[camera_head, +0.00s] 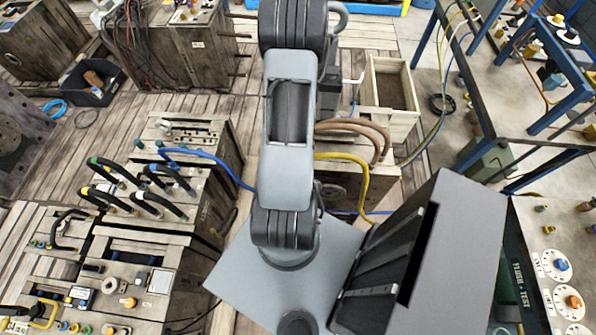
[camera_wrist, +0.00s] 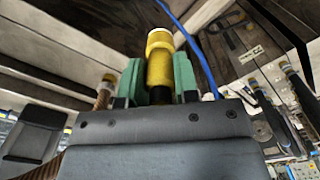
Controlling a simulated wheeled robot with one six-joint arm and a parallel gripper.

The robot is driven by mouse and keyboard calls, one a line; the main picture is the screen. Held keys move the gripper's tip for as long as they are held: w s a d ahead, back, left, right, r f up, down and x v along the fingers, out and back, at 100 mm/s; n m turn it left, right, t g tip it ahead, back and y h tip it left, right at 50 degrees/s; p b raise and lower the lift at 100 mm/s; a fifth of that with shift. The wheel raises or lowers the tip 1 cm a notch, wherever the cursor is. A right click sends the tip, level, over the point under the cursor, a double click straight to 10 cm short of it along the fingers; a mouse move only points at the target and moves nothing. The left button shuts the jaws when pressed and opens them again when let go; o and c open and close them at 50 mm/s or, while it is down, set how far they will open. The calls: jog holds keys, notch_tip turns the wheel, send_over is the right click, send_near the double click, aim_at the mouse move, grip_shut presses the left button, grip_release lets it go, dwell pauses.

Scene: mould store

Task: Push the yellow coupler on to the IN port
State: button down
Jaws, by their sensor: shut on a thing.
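My gripper (camera_wrist: 158,80) shows in the wrist view, with its green fingers shut on the yellow coupler (camera_wrist: 159,62). The coupler is a stepped yellow cylinder, dark at its lower end, and points away from the gripper. Dark and pale wooden surfaces lie beyond its tip; I cannot tell whether it touches anything. In the head view my arm hides the gripper and coupler. I cannot make out a port marked IN in either view.
A blue hose (camera_wrist: 197,50) runs close right of the coupler. Dark hoses with brass ends (camera_wrist: 267,98) stand farther right. In the head view, wooden mould blocks (camera_head: 195,150) with black hoses lie left, and a flush test panel (camera_head: 535,235) lies right. An open wooden crate (camera_head: 392,119) stands behind.

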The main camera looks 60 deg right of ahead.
jog(key=w+a+n+b, duration=0.2)
jog(key=w+a+b, duration=0.1)
jog(key=w, duration=1.2)
jog(key=w+a+n+b, duration=0.2)
jog(key=w+a+b, duration=0.15)
jog(key=w, duration=1.15)
jog(key=w+a+n+b, duration=0.2)
jog(key=w+a+b, duration=0.1)
jog(key=w, duration=1.2)
jog(key=f+b, duration=0.4)
jog(key=f, duration=0.1)
jog(key=f+b, duration=0.4)
jog(key=f, duration=0.2)
jog(key=shift+s+f+b, duration=0.2)
jog(key=shift+f+b, duration=0.1)
jog(key=shift+b, duration=0.05)
jog(key=shift+f+b, duration=0.8)
jog(key=shift+f, duration=0.25)
jog(key=shift+s+f+b, duration=0.1)
jog(key=shift+f+b, duration=0.3)
jog(key=shift+b, duration=0.1)
dwell(0.5)
